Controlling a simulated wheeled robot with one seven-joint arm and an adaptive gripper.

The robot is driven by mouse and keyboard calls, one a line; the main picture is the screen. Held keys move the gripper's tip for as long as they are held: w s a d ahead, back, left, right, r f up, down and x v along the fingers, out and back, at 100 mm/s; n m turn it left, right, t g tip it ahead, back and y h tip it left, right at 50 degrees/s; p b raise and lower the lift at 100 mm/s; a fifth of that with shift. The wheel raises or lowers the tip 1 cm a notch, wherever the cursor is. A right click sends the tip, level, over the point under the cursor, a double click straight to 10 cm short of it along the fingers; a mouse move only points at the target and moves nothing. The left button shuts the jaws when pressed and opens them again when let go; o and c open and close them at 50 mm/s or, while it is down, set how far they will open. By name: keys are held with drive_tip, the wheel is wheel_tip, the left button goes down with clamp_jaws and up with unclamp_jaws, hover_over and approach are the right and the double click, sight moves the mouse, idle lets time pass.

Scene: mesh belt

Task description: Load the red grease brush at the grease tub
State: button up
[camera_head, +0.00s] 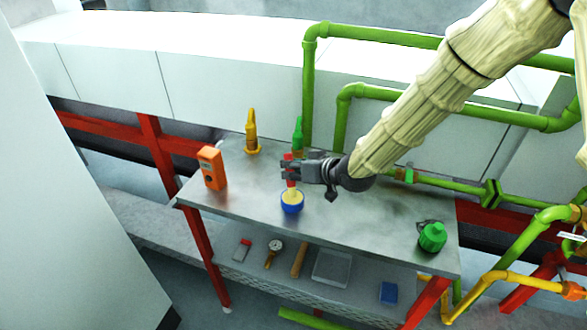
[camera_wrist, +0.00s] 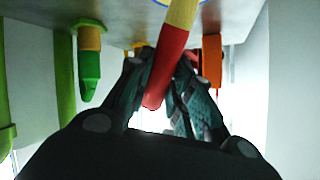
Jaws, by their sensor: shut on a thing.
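My gripper (camera_head: 290,172) is shut on the red grease brush (camera_head: 291,184). The brush is upright in the head view, its red top showing above the fingers. In the wrist view the red handle (camera_wrist: 166,66) runs between the fingers (camera_wrist: 165,85) and ends in a yellow part. The grease tub (camera_head: 292,208), blue with pale yellow contents, stands on the metal bench directly below the brush. A piece of its blue rim shows at the top of the wrist view. The brush's lower end meets the tub opening in the picture; I cannot tell how deep it sits.
On the bench (camera_head: 350,228), a yellow brush-like item (camera_head: 251,130) and a green one (camera_head: 298,135) stand behind. Green pipes (camera_head: 345,120) run behind. Several small items lie on the lower shelf.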

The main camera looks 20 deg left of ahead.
drive_tip(key=shift+r+p, duration=2.5)
drive_tip(key=shift+r, duration=1)
drive_tip(key=shift+d+f, duration=0.1)
